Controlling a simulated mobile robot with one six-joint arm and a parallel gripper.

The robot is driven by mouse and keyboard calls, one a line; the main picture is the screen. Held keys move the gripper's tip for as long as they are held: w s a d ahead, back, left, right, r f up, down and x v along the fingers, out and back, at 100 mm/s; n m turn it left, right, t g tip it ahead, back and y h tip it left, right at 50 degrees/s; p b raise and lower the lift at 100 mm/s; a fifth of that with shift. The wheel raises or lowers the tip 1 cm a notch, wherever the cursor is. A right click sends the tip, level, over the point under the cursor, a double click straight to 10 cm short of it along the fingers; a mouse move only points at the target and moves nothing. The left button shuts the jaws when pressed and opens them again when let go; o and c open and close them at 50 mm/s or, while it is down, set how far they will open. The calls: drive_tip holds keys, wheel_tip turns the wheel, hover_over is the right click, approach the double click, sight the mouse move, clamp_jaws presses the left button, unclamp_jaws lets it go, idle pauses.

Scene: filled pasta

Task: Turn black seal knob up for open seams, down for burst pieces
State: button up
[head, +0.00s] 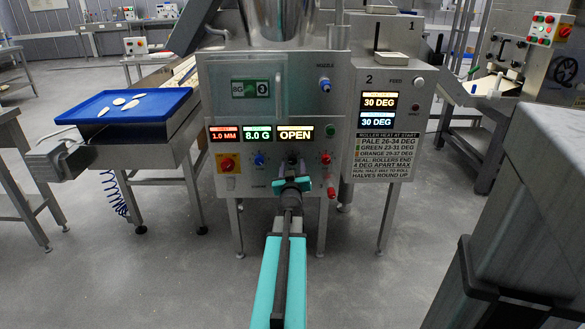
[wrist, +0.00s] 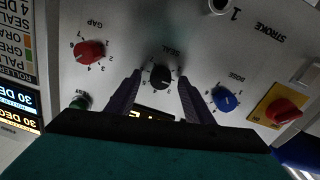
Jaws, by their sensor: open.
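The black SEAL knob (wrist: 160,77) is on the grey machine panel, between the red GAP knob and the blue DOSE knob in the wrist view. My open gripper (wrist: 159,76) has one finger on each side of it; whether they touch it I cannot tell. The display (head: 295,133) above reads OPEN.
The red GAP knob (wrist: 89,52), blue DOSE knob (wrist: 226,98) and red-on-yellow switch (wrist: 284,110) are close by. Other displays read 1.0 MM (head: 224,136) and 8.0 G (head: 257,134). The right-hand box shows 30 DEG twice (head: 379,102) above a printed sign (head: 379,152).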

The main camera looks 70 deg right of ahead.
drive_tip(key=shift+w+d, duration=0.2)
drive_tip(key=shift+d, duration=0.35)
drive_tip(key=c, duration=1)
drive_tip(key=shift+a, duration=0.2)
drive_tip(key=shift+c, duration=0.2)
drive_tip(key=shift+d+r, duration=0.1)
drive_tip(key=shift+d, duration=0.05)
drive_tip(key=shift+m, duration=0.4)
